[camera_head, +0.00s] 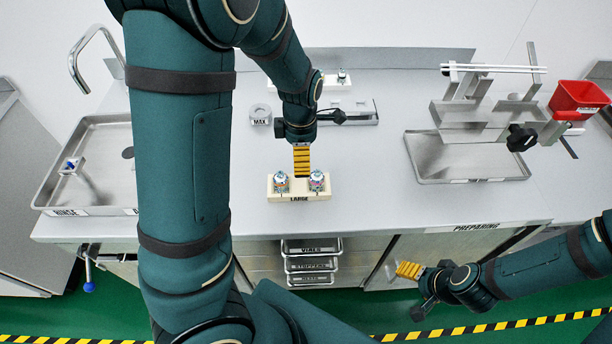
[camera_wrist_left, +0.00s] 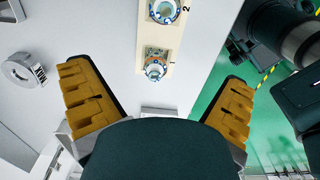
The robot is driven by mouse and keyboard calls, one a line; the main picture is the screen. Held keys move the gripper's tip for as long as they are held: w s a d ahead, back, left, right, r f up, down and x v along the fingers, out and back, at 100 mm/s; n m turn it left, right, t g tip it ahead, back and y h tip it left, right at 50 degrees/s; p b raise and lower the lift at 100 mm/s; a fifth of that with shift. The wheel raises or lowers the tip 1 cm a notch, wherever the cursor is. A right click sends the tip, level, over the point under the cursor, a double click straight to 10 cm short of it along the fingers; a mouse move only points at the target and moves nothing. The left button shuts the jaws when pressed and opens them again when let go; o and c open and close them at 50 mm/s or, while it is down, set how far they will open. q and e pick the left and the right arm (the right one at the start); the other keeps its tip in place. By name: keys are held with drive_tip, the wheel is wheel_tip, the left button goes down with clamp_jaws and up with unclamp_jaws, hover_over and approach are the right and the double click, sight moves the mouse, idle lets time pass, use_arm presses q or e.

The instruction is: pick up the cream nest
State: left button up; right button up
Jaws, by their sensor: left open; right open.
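The cream nest (camera_head: 299,191) stands on the grey worktop near its front edge, with a LARGE label on its front. It holds two metal parts with blue and orange details, side by side. It also shows in the left wrist view (camera_wrist_left: 161,36), between and beyond the finger tips. My left gripper (camera_head: 302,160) is open above and just behind the nest's middle in the head view; contact cannot be told. Its spread fingers also show in the left wrist view (camera_wrist_left: 154,78), with nothing held. My right gripper (camera_head: 408,271) is open and empty in front of the counter, to the right.
A grey MAX ring (camera_head: 260,115) and a flat metal fixture (camera_head: 348,113) lie behind the nest. A sink tray (camera_head: 95,150) is at the left. A metal tray (camera_head: 470,180), a stand and a red bin (camera_head: 578,97) are at the right. Worktop beside the nest is clear.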

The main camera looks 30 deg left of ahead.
use_arm(q)
drive_tip(key=b, duration=0.2)
hover_over(300, 185)
wheel_tip(300, 185, down, 7)
drive_tip(key=shift+d+f, duration=0.1)
drive_tip(key=shift+f, duration=0.1)
drive_tip(key=shift+w+f+b, duration=0.1)
drive_tip(key=shift+f+b, duration=0.55)
drive_tip(key=shift+f, duration=2.3)
drive_tip(key=c, duration=1.1)
